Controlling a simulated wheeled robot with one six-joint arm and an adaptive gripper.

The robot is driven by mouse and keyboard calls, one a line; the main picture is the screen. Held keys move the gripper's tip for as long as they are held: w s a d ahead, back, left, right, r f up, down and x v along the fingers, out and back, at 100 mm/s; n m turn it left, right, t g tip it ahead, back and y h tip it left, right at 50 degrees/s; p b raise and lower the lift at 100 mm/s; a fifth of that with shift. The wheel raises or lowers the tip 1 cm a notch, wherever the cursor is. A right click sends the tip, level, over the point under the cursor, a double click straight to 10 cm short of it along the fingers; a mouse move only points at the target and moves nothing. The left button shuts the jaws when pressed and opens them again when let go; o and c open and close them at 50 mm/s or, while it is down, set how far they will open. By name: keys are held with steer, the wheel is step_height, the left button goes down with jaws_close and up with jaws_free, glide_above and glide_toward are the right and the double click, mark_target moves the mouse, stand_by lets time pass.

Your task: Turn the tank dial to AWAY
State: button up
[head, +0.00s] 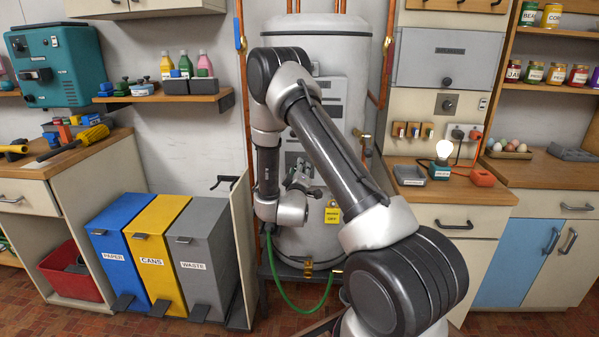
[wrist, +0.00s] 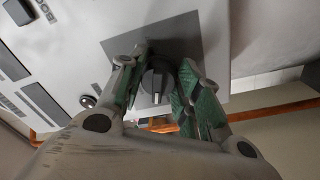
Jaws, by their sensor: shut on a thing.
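The tank dial (wrist: 157,82) is a dark round knob on a grey square plate (wrist: 190,35), seen in the wrist view. My gripper (wrist: 163,88) has its green-padded fingers on either side of the dial and is shut on it. The dial's markings and its pointer's setting cannot be read. In the head view the white tank (head: 322,70) stands at the back centre, and my gripper (head: 302,180) is at the tank's front panel. My arm hides much of the panel and the dial there.
A yellow tag (head: 332,213) hangs on the tank, right of my gripper. Copper pipes (head: 388,60) run up beside the tank, and a green hose (head: 290,300) loops below. Blue, yellow and grey bins (head: 200,262) stand left. A counter with a lit bulb (head: 444,150) is right.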

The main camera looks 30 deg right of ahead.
steer(key=shift+n, duration=2.1)
steer(key=o, duration=1)
steer(key=shift+o, duration=0.2)
steer(key=v, duration=1.2)
steer(key=shift+d+r, duration=0.1)
